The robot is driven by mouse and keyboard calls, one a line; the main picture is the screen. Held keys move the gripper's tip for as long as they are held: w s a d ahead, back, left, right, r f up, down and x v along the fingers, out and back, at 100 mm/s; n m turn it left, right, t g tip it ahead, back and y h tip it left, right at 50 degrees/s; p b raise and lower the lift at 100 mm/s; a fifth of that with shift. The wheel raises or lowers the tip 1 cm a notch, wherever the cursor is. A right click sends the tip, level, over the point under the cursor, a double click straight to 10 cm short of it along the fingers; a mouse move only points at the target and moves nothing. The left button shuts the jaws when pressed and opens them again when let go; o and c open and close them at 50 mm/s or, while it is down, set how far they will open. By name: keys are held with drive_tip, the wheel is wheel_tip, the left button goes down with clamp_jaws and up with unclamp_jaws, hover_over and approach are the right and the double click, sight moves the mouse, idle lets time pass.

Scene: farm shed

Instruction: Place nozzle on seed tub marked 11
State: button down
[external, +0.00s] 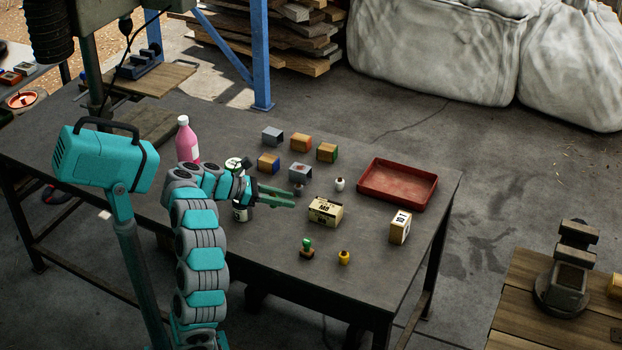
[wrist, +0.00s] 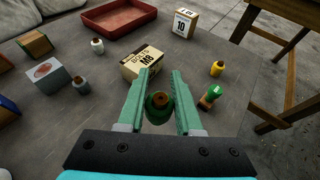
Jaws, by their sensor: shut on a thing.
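My gripper (external: 290,199) is over the table, left of the cream box. In the wrist view my gripper (wrist: 164,78) has its green fingers around a small round green nozzle (wrist: 159,106) with a brown centre. I cannot make this nozzle out in the external view. A white tub (external: 240,212) with dark marks stands below and left of the gripper, partly covered by the arm. Another white tub (external: 234,163) with a dark, marked top stands behind the arm. I cannot read an 11 on either tub.
A cream lettered box (external: 325,212), a box marked 10 (external: 400,227), a green-topped piece (external: 307,247) and a yellow piece (external: 344,257) stand right of my gripper. The front table edge is clear.

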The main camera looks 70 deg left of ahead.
drive_tip(key=s+a+r+n+y+p, duration=0.1)
drive_tip(key=a+r+n+y, duration=0.15)
drive_tip(key=a, duration=0.85)
wheel_tip(320, 180, up, 4)
drive_tip(key=f+n+y+p, duration=0.1)
drive_tip(key=n+y+p, duration=0.1)
drive_tip(key=y, duration=0.1)
hover_over(235, 173)
drive_tip(key=w+a, duration=0.3)
drive_tip(key=a, duration=0.1)
drive_tip(key=shift+w+d+f, duration=0.1)
drive_tip(key=shift+f, duration=1.7)
drive_tip(key=shift+w+d+f, duration=0.1)
drive_tip(key=shift+f, duration=1.65)
drive_tip(key=shift+f+b, duration=0.2)
drive_tip(key=shift+b, duration=0.2)
drive_tip(key=c, duration=0.6)
unclamp_jaws()
drive_tip(key=shift+r, duration=0.1)
drive_tip(key=shift+r, duration=0.1)
